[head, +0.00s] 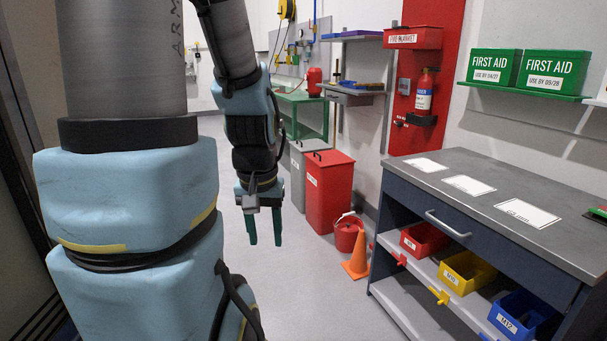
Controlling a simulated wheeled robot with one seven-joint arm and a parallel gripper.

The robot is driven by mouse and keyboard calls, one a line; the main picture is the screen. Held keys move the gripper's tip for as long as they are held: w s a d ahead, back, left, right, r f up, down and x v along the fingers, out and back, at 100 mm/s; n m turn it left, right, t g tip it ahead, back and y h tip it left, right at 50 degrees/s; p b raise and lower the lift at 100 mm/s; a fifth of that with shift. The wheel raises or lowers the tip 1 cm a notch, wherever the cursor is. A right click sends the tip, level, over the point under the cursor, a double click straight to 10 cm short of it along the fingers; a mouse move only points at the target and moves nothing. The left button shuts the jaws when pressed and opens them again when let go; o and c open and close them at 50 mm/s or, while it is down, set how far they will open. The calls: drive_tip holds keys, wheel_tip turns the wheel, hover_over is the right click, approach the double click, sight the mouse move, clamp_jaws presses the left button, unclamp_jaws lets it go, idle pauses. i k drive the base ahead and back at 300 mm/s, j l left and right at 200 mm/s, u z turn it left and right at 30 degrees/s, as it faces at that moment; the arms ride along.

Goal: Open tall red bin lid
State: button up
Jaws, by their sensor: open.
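A tall red bin (326,198) stands on the floor near the middle of the head view, against the right wall. Its red lid (329,160) looks shut, with a small dark handle on the left part of its top. My gripper (264,228) hangs fingers down, to the left of the bin and apart from it. Its two green fingers are spread with nothing between them. My arm hides part of the area left of the bin.
A grey bin (298,182) stands just behind the red one. A red bucket (347,232) and an orange cone (358,256) stand in front of it. A workbench (440,192) with colored bins below fills the right side. The floor around my gripper is clear.

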sight(325, 158)
drive_tip(key=i, duration=2.2)
drive_tip(key=i+u, duration=0.1)
drive_tip(key=i, duration=0.85)
drive_tip(key=i+l+u, duration=0.1)
drive_tip(key=i, duration=0.85)
drive_tip(key=i+l+u, duration=0.15)
drive_tip(key=i+l, duration=0.05)
drive_tip(key=i, duration=0.05)
